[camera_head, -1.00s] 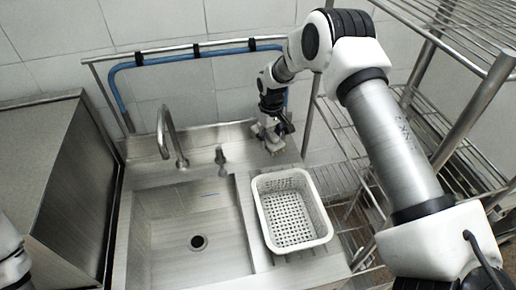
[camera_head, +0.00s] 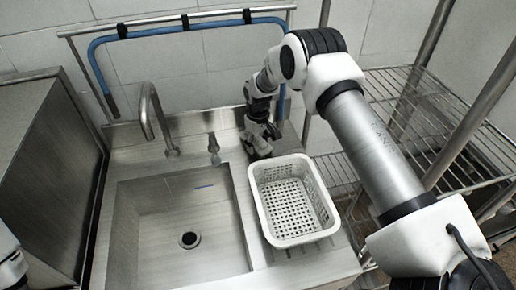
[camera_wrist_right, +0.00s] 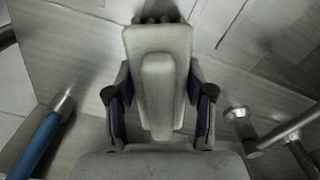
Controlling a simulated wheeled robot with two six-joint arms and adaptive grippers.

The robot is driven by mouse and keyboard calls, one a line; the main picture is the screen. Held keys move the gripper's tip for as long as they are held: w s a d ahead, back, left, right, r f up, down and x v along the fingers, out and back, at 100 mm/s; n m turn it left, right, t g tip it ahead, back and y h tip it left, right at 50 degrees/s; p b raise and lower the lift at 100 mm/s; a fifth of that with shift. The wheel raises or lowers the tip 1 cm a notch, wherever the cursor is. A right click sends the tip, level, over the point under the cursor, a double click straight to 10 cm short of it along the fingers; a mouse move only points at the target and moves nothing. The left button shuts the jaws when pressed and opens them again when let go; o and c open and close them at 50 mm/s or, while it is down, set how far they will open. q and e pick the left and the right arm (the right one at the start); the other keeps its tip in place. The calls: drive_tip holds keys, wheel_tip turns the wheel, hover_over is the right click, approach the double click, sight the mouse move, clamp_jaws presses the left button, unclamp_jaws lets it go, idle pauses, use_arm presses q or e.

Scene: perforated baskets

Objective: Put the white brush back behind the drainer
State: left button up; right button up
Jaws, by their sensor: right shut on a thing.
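My right gripper (camera_head: 260,147) is at the back of the sink counter, just behind the far left corner of the white perforated basket, which looks like the drainer (camera_head: 328,222). In the right wrist view my right gripper (camera_wrist_right: 160,108) is shut on the pale white brush (camera_wrist_right: 157,85), with one dark-padded finger on each side. The brush has a raised middle block, and brownish bristle tufts show at its far end. In the head view the brush is mostly hidden by the fingers. My left gripper is not in view; only part of my left arm shows at the lower left edge.
The sink basin (camera_head: 140,215) lies left of the basket. A curved faucet (camera_head: 148,110) and a short tap (camera_head: 214,148) stand at its back edge. A blue rail (camera_head: 150,33) runs behind. A wire rack (camera_head: 425,100) stands at the right.

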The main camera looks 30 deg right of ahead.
sight(258, 137)
drive_tip(key=shift+r, duration=0.15)
drive_tip(key=shift+f, duration=0.2)
drive_tip(key=o, duration=1.2)
drive_tip(key=shift+c, duration=0.2)
wheel_tip(258, 137, up, 12)
drive_tip(key=p, duration=0.8)
drive_tip(key=shift+s+r, duration=0.1)
drive_tip(key=shift+r, duration=0.15)
drive_tip(key=shift+f, duration=0.15)
